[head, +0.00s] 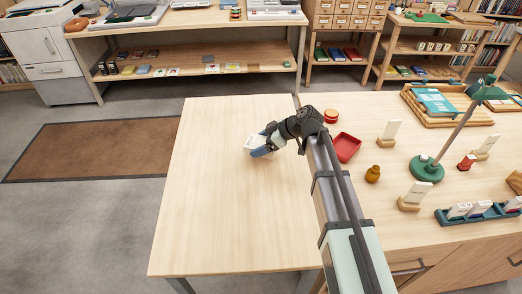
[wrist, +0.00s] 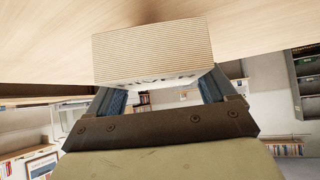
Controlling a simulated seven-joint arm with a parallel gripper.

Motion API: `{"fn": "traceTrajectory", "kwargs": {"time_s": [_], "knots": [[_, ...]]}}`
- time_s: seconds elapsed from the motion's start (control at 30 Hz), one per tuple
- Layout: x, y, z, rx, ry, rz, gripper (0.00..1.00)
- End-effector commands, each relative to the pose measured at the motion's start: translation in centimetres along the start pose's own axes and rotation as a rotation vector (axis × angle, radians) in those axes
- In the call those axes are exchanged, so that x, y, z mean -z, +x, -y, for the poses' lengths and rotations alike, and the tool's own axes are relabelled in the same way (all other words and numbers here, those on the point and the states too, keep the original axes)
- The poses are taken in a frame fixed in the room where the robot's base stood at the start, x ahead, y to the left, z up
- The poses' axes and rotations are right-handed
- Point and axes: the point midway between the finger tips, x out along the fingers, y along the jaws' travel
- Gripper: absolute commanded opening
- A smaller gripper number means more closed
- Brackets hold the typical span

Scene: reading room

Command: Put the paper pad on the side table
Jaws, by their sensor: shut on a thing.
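The paper pad (head: 253,142) is a small white block in the head view, over the middle right part of the light wooden side table (head: 210,210). My gripper (head: 264,147) is shut on it, with the blue fingers at its sides. In the wrist view the pad (wrist: 150,52) fills the space between the fingers, showing fine-lined page edges and partly hidden dark lettering on the lower face. A soft shadow lies on the wood close to the pad. I cannot tell whether the pad touches the tabletop.
The side table is otherwise bare. To its right, a desk holds a red tray (head: 347,147), an amber jar (head: 373,174), card stands (head: 415,196) and a green lamp (head: 427,168). A brown mat (head: 95,150) lies on the floor at left. Shelves stand behind.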

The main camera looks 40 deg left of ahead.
Motion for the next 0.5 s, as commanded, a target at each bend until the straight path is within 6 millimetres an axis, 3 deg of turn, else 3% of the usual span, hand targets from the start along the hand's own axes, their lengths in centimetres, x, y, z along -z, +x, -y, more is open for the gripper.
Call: {"fn": "traceTrajectory", "kwargs": {"time_s": [0.3,0.5], "knots": [[-2.4,2.2,0.0,0.0,0.001,-0.001,0.5],[-2.5,2.3,0.0,0.0,0.0,-0.001,0.5]]}}
